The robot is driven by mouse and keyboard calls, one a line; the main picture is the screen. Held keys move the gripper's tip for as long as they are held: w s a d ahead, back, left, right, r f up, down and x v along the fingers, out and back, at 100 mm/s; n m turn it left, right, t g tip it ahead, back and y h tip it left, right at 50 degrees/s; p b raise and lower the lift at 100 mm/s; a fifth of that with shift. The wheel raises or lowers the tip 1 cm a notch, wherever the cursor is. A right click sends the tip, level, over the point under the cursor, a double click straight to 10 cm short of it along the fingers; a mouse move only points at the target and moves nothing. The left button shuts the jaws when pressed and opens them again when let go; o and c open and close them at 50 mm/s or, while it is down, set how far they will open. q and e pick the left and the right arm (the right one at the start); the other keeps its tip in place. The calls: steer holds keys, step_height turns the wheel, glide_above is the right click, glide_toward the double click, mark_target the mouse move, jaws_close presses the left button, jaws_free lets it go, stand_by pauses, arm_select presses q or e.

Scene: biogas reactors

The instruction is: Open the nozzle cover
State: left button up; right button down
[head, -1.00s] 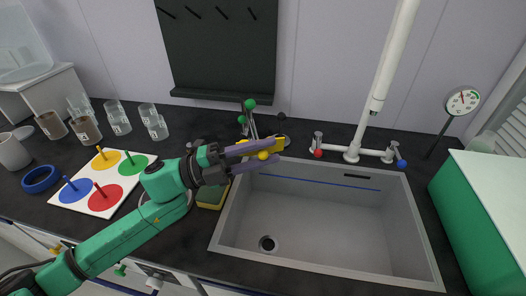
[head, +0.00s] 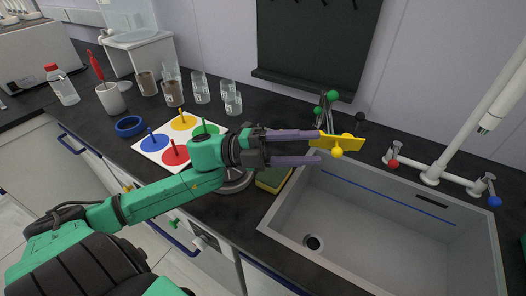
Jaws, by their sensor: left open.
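My left gripper (head: 318,148) reaches in from the left, above the back left corner of the sink. Its two purple fingers are apart, one above the other, with nothing seen held between them. A yellow flat piece (head: 350,142) with a round yellow knob (head: 337,153) is just beyond the fingertips; contact cannot be told. I cannot tell for certain whether this is the nozzle cover. Behind it stands a metal tap fixture with green knobs (head: 332,96) and a black knob (head: 359,117). My right gripper is not in view.
The sink (head: 390,240) lies below right, with a white faucet (head: 432,174) behind it. A yellow sponge (head: 272,180) is below the fingers. A board of coloured discs (head: 150,158), several glasses (head: 200,88) and a blue ring (head: 129,126) stand left.

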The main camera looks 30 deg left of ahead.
arm_select(q)
steer(key=v, duration=0.8)
steer(key=shift+a+b, duration=0.2)
steer(key=shift+b, duration=0.2)
